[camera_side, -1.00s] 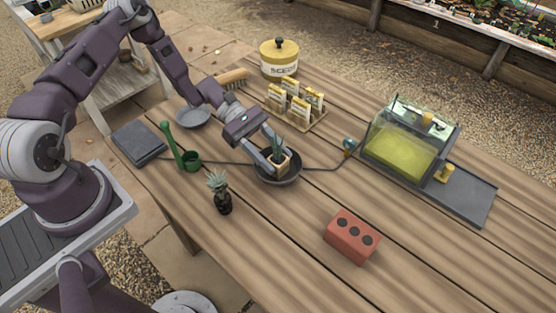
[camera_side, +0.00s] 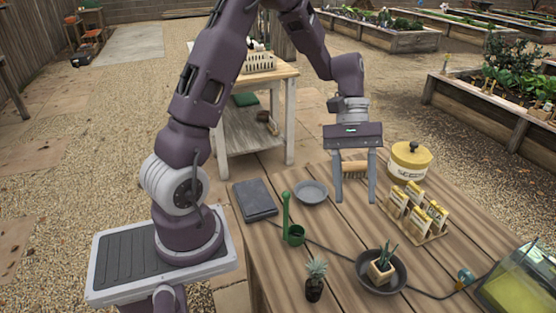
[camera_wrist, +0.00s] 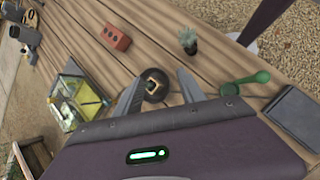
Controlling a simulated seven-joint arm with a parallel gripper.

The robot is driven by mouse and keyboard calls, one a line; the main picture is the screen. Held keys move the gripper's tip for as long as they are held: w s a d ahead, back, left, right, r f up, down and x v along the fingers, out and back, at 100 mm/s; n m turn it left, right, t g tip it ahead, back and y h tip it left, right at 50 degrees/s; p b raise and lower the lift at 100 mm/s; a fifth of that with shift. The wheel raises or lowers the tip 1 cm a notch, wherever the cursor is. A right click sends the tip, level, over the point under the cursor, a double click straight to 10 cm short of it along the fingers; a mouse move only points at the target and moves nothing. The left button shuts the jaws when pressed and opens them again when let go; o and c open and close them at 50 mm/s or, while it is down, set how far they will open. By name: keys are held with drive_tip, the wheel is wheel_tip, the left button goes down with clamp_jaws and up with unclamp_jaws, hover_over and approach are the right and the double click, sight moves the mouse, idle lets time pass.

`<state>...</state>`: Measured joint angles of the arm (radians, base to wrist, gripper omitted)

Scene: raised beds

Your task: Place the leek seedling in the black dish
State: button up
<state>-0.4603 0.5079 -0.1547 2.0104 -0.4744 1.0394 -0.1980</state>
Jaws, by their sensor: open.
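The leek seedling (camera_side: 381,269), green leaves in a small square tan pot, stands in the black dish (camera_side: 399,284) on the wooden table. In the wrist view the seedling's pot (camera_wrist: 153,83) is seen from above inside the round dark dish (camera_wrist: 157,98). My gripper (camera_side: 355,200) is open and empty, raised above the table, with its fingers pointing down. In the side view it is up and to the left of the dish, apart from it. In the wrist view the dish shows between the fingers.
A spiky potted plant (camera_side: 315,282), a green scoop-like tool (camera_side: 290,228), a grey plate (camera_side: 310,192) and a dark slab (camera_side: 254,200) stand to the left. Seed packets (camera_side: 418,212), a yellow tin (camera_side: 409,160) and a glass case (camera_side: 518,292) stand right. A red brick (camera_wrist: 116,38) shows in the wrist view.

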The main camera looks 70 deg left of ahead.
drive_tip(key=s+r+m+t+y, duration=0.3)
drive_tip(key=s+r, duration=0.3)
drive_tip(key=s, duration=0.2)
drive_tip(key=s+r+m+t+y, duration=0.3)
drive_tip(key=s+r+m, duration=0.3)
drive_tip(key=s, duration=0.3)
drive_tip(key=shift+s+d+m+t+y, duration=0.25)
drive_tip(key=shift+m+t+y, duration=0.05)
drive_tip(key=shift+t, duration=0.5)
